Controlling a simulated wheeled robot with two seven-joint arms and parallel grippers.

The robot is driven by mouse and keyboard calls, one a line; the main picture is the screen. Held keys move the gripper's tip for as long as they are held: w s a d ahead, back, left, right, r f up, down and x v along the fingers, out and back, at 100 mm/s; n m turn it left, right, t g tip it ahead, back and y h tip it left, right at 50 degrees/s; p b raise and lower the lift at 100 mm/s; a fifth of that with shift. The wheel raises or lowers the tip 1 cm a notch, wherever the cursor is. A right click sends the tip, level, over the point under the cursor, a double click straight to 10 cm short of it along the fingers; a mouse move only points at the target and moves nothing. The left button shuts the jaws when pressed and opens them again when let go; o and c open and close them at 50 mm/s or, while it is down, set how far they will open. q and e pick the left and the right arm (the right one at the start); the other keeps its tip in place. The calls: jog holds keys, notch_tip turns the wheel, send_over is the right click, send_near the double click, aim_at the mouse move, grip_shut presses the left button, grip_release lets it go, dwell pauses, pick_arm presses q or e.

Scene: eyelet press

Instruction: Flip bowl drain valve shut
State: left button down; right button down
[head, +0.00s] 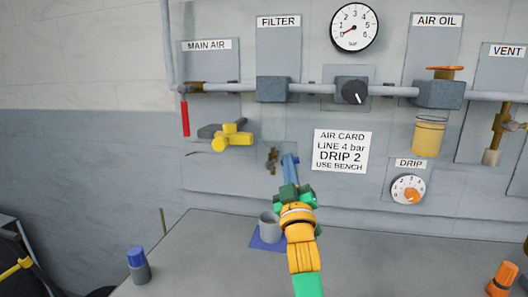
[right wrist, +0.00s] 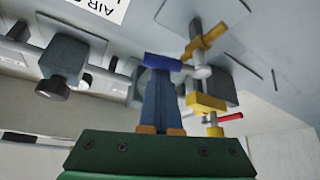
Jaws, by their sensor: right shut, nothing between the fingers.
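The brass drain fitting (head: 271,158) is small in the head view, below the filter block (head: 273,89). A blue bar (head: 290,158) shows just right of it, at the tips of my right gripper (head: 289,170). In the right wrist view the dark blue fingers (right wrist: 158,100) are together, and a brighter blue bar (right wrist: 165,62) lies across their tips. I cannot tell whether the bar is the valve's lever, or whether they touch. Nothing is held. My left gripper is not in view.
A grey cup (head: 268,228) stands on a blue mat (head: 254,241) on the bench. A yellow valve handle (head: 232,135) is to the upper left. The red main air lever (head: 185,117) hangs farther left. The drip dial (head: 408,189) is at right.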

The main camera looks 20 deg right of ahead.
jog(key=shift+d+f, duration=0.15)
jog(key=shift+f, duration=0.35)
dwell(0.4)
